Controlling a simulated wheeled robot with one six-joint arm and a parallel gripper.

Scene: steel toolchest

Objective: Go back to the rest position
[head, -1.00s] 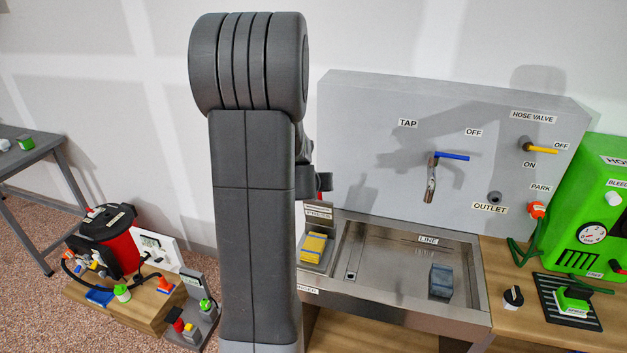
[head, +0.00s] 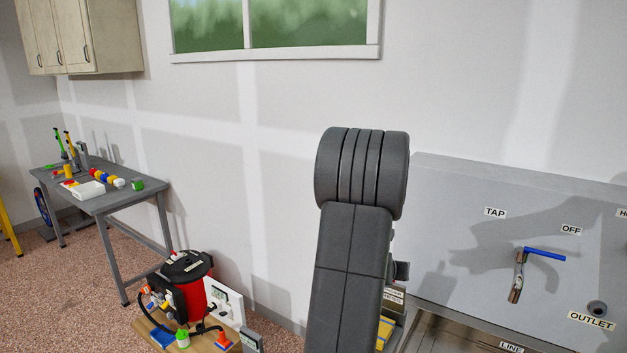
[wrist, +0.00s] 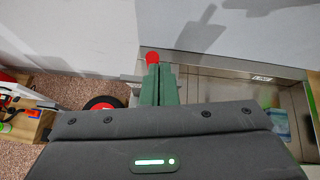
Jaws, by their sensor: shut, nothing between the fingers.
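My gripper (wrist: 159,86) shows in the wrist view with its two green fingers closed together and nothing between them. A red round thing (wrist: 152,58) shows just beyond the fingertips; I cannot tell whether they touch. In the head view my dark grey arm stands in front of the sink's left end, and my gripper is hidden behind it. The sink basin (head: 440,335) is partly in view at the lower right. The tap (head: 517,275) with its blue handle is on the grey back panel, to the right of my arm.
A red and black canister (head: 193,285) stands on a low wooden block at the left of my arm. A grey table (head: 128,197) with small coloured items stands farther left. Open carpet (head: 60,300) lies in front of it. A wall cabinet (head: 95,35) and window are above.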

